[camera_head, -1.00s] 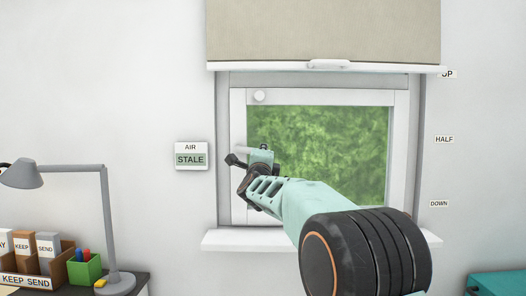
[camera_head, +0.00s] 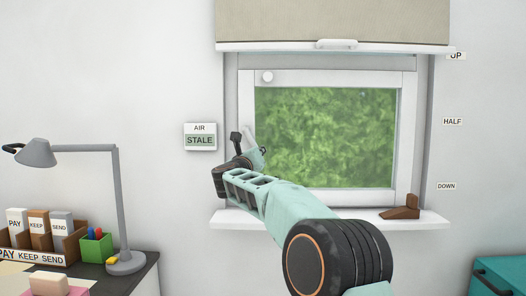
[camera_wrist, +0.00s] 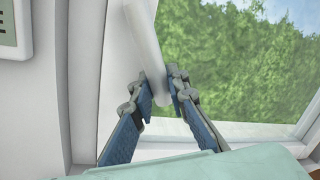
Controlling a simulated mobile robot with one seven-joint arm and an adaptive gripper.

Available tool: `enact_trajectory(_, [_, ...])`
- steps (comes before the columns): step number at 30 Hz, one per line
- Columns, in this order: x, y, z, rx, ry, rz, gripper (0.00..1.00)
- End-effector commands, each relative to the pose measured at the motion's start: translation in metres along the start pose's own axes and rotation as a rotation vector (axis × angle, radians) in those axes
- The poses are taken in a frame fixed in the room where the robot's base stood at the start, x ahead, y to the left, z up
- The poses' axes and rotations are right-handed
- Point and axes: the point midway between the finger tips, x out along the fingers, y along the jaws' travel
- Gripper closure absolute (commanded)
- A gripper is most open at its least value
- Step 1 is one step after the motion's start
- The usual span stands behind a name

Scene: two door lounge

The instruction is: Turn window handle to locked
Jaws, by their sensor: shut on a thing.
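The white window handle (camera_head: 248,136) is on the left side of the window frame (camera_head: 246,105). It stands steeply, leaning a little off vertical. In the wrist view the handle (camera_wrist: 149,45) is a smooth pale bar running down between my fingertips. My gripper (camera_head: 248,150) is at the handle, and in the wrist view my gripper (camera_wrist: 161,93) is shut on its lower end. My gripper hides part of the handle and its pivot in the head view.
An air panel (camera_head: 200,137) reading STALE hangs left of the window. A raised blind (camera_head: 334,20) covers the top. A brown wedge (camera_head: 402,208) sits on the sill (camera_head: 435,219). A grey lamp (camera_head: 120,200) and desk organiser (camera_head: 75,243) stand at lower left.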

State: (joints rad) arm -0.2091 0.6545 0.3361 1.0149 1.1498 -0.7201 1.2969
Motion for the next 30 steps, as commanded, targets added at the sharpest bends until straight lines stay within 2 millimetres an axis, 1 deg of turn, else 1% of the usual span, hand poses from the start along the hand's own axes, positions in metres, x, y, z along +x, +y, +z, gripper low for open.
enact_trajectory(6, [-0.003, 0.015, 0.005, 0.192, 0.033, 0.000, 1.00])
enact_trajectory(15, [-0.006, 0.029, 0.011, 0.390, 0.069, 0.001, 1.00])
enact_trajectory(21, [-0.007, 0.034, 0.014, 0.464, 0.084, 0.000, 1.00])
enact_trajectory(30, [-0.008, 0.037, 0.016, 0.500, 0.089, 0.000, 1.00])
